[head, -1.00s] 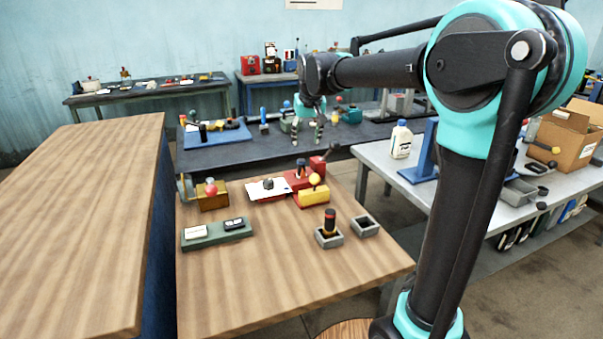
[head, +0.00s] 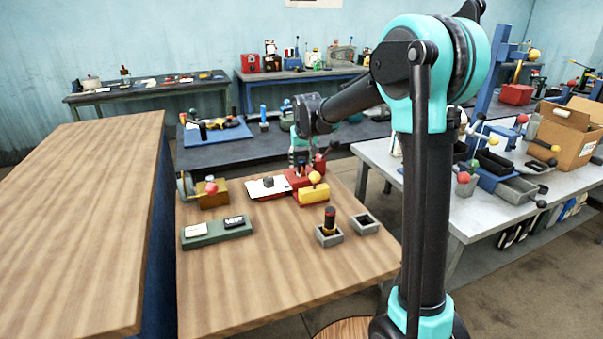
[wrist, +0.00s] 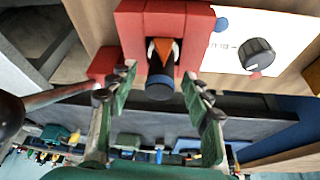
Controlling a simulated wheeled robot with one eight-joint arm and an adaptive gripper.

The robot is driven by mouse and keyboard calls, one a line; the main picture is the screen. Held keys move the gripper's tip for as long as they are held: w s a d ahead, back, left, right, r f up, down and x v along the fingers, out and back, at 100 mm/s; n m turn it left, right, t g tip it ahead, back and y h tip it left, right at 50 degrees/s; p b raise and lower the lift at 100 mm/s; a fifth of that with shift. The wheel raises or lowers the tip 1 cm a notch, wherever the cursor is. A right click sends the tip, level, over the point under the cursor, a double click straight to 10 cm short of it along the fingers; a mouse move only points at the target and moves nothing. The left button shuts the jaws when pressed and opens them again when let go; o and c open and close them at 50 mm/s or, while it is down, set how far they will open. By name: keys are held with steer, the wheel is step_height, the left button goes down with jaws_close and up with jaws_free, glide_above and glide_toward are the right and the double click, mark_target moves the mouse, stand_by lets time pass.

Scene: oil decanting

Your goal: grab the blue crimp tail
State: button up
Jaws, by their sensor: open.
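The blue crimp tail (wrist: 160,82) shows in the wrist view as a short dark cylinder with a blue band, sticking out of a red crimp block (wrist: 165,22). Orange and white parts show inside the block's slot, behind the tail. My gripper (wrist: 161,76) is open, with one green finger on each side of the tail and a visible gap to both. In the head view my gripper (head: 301,148) is low at the back of the red block (head: 299,179). The tail is too small there to tell apart clearly.
A white plate with a black knob (head: 268,183) adjoins the red block. A yellow block (head: 314,193) stands in front, and a dark lever (wrist: 55,97) is left of the fingers. Grey holders (head: 365,223) and a green tray (head: 216,232) stand nearer on the wooden table (head: 280,285).

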steer(key=shift+w+f, duration=0.1)
steer(key=shift+f, duration=0.2)
steer(key=shift+c, duration=0.4)
jaws_close()
steer(key=shift+r, duration=0.1)
